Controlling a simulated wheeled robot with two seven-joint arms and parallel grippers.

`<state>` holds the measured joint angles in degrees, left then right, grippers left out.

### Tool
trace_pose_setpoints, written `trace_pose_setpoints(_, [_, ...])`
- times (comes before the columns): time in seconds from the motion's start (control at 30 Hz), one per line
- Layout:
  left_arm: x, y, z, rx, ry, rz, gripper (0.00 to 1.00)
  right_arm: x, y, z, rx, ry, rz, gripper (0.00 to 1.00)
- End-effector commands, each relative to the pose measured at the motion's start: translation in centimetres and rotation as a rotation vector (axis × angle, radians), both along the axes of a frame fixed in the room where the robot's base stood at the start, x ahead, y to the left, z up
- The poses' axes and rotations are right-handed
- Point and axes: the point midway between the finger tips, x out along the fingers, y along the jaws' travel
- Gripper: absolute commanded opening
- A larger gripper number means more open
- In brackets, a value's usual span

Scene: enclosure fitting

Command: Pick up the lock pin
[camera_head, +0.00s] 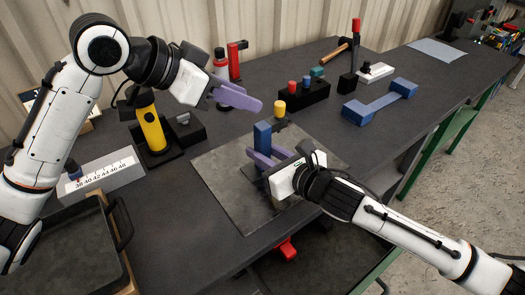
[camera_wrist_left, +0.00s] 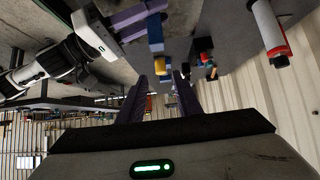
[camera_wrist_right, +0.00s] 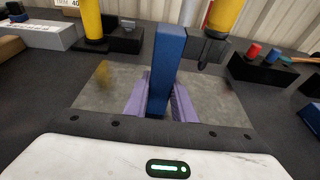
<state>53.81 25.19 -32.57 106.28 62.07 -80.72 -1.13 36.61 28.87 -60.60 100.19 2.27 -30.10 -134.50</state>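The pin with a yellow head and dark lower part (camera_head: 280,107), likely the lock pin, stands upright behind the blue post (camera_head: 263,136). My left gripper (camera_head: 258,104) is open and empty, its fingertips just left of the yellow head. In the left wrist view the yellow head (camera_wrist_left: 162,60) shows just beyond the gap between the fingertips, apart from them. In the right wrist view the pin (camera_wrist_right: 226,14) is cut by the top edge. My right gripper (camera_head: 270,158) has its fingers on both sides of the blue post, which fills the gap (camera_wrist_right: 166,70). The post's base is partly hidden.
A black block (camera_head: 316,92) with red and teal-topped pieces stands just behind the yellow pin. A blue bracket (camera_head: 378,102) lies to its right. A yellow cylinder (camera_head: 152,131) and a red-and-white bottle (camera_head: 221,66) stand near my left arm. The grey mat (camera_head: 215,170) has bare room at left.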

Motion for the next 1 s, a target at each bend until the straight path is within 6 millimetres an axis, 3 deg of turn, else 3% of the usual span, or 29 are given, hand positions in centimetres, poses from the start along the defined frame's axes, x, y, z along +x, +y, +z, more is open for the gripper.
trace_pose_setpoints(0.1, [0.0, 0.0, 0.0, 0.0, 0.0, 0.0, 0.31, 0.0, 0.0, 0.0, 0.0, 0.0, 0.0, 0.0])
trace_pose_setpoints(0.33, [0.0, 0.0, 0.0, 0.0, 0.0, 0.0, 0.31, 0.0, 0.0, 0.0, 0.0, 0.0, 0.0, 0.0])
trace_pose_setpoints(0.4, [0.0, 0.0, 0.0, 0.0, -0.001, 0.001, 0.4, 0.0, 0.0, 0.0, -0.001, 0.001, 0.0, 0.0])
trace_pose_setpoints(0.67, [1.0, -1.4, -0.1, -0.035, -0.08, 0.007, 0.4, 0.0, 0.0, 0.0, -0.001, 0.001, 0.0, 0.0])
trace_pose_setpoints(0.83, [1.7, -2.4, -1.0, -0.11, -0.158, 0.006, 0.4, 0.0, 0.0, -0.1, -0.001, 0.001, 0.0, 0.0])
trace_pose_setpoints(1.0, [1.7, -2.3, -2.3, -0.2, -0.2, 0.003, 0.4, 0.0, 0.0, -0.1, -0.001, 0.001, 0.0, 0.0])
